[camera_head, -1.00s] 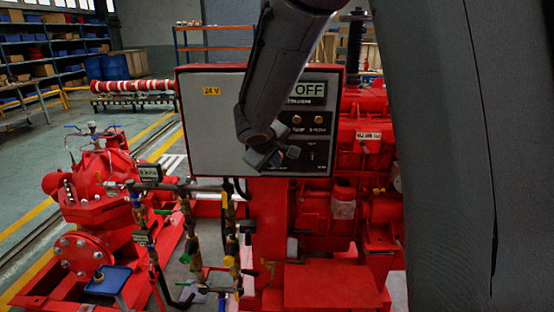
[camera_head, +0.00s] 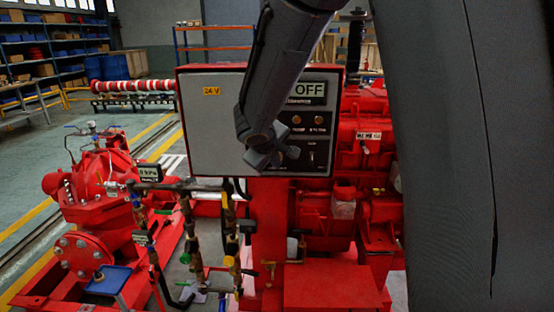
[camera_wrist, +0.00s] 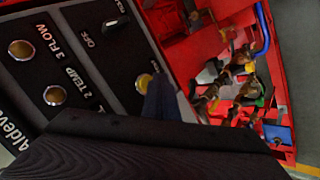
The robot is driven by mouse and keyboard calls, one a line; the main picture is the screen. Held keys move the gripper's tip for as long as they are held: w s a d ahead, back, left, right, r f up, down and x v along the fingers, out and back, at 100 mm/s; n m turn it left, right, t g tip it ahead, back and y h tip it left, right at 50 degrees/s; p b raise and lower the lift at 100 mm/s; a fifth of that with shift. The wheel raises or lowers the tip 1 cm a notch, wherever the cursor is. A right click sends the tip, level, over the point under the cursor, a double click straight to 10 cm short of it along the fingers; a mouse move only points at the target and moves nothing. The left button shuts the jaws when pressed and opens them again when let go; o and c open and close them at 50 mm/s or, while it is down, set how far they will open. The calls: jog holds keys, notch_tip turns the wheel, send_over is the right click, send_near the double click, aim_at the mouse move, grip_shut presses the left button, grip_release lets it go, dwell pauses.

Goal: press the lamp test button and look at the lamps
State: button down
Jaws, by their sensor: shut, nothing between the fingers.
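The control box (camera_head: 214,122) has a grey face and a black panel with a display (camera_head: 304,89) reading OFF. Two lamps, one at left (camera_head: 296,119) and one at right (camera_head: 321,119), look dull amber. In the wrist view they are the FLOW lamp (camera_wrist: 20,49) and the TEMP lamp (camera_wrist: 54,95); I cannot tell if either is lit. A small yellowish round button (camera_wrist: 144,81) shows right at the tip of my gripper (camera_wrist: 157,94); its label is hidden. My gripper (camera_head: 276,157) is shut and empty, in front of the panel's lower left. Contact with the button is unclear.
A switch (camera_head: 311,156) sits low on the panel, with a knob (camera_wrist: 115,22) in the wrist view. A red pump (camera_head: 90,185) is further left.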

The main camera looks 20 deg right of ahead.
jog(key=shift+w, duration=0.1)
jog(key=shift+w+d+b, duration=0.15)
jog(key=shift+w+b, duration=0.2)
jog(key=shift+w+d, duration=0.1)
jog(key=shift+w, duration=0.25)
dwell(0.9)
jog(key=shift+s+b, duration=0.15)
jog(key=shift+b, duration=0.15)
jog(key=shift+s+a+b, duration=0.25)
jog(key=shift+s+b, duration=0.15)
jog(key=shift+s, duration=0.25)
jog(key=s, duration=0.1)
jog(key=s+a+b, duration=0.1)
jog(key=s, duration=0.1)
jog(key=s+b, duration=0.1)
jog(key=shift+s+a, duration=0.3)
jog(key=shift+s, duration=0.05)
dwell(0.5)
